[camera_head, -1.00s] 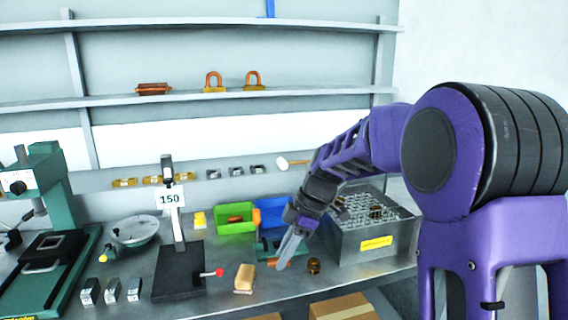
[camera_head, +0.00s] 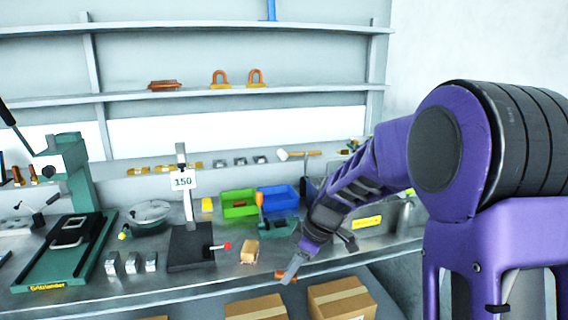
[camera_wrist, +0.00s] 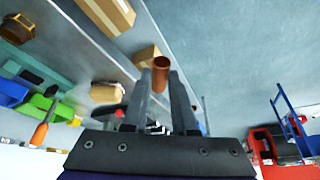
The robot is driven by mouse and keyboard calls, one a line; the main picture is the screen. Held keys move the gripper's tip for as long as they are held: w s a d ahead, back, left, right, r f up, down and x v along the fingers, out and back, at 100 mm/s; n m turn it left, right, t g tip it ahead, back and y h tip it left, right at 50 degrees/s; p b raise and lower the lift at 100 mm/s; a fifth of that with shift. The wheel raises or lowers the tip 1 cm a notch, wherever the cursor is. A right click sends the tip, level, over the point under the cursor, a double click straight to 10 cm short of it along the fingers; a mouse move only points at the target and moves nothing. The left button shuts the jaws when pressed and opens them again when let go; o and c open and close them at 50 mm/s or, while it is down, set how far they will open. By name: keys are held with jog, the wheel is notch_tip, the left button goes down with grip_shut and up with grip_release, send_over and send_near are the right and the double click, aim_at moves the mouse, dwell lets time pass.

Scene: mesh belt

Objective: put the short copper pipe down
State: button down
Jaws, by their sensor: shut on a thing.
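The short copper pipe (camera_wrist: 160,76) is between the two fingers of my gripper (camera_wrist: 161,90) in the wrist view, its round open end showing. In the head view my gripper (camera_head: 287,272) points down by the front edge of the bench (camera_head: 215,279), to the right of a tan block. Only small copper-coloured bits of the pipe (camera_head: 279,274) show there beside the fingertips. My gripper is shut on the pipe. I cannot tell whether the pipe touches the bench.
A tan block (camera_head: 249,251), a black stand with a 150 sign (camera_head: 183,183), a green bin (camera_head: 239,203) and a blue bin (camera_head: 278,198) stand nearby. A metal crate is partly behind my arm. Cardboard boxes (camera_head: 342,298) lie below the bench. A brown ring-shaped fitting (camera_wrist: 18,28) shows in the wrist view.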

jog(key=s+d+f+m+t+h, duration=0.3)
jog(key=s+d+f+m, duration=0.3)
jog(key=d+f+m, duration=0.6)
jog(key=m+h, duration=0.1)
jog(key=m, duration=0.1)
jog(key=shift+d+f+m+h, duration=0.15)
jog(key=shift+f+m+h, duration=0.15)
jog(key=shift+m, duration=0.1)
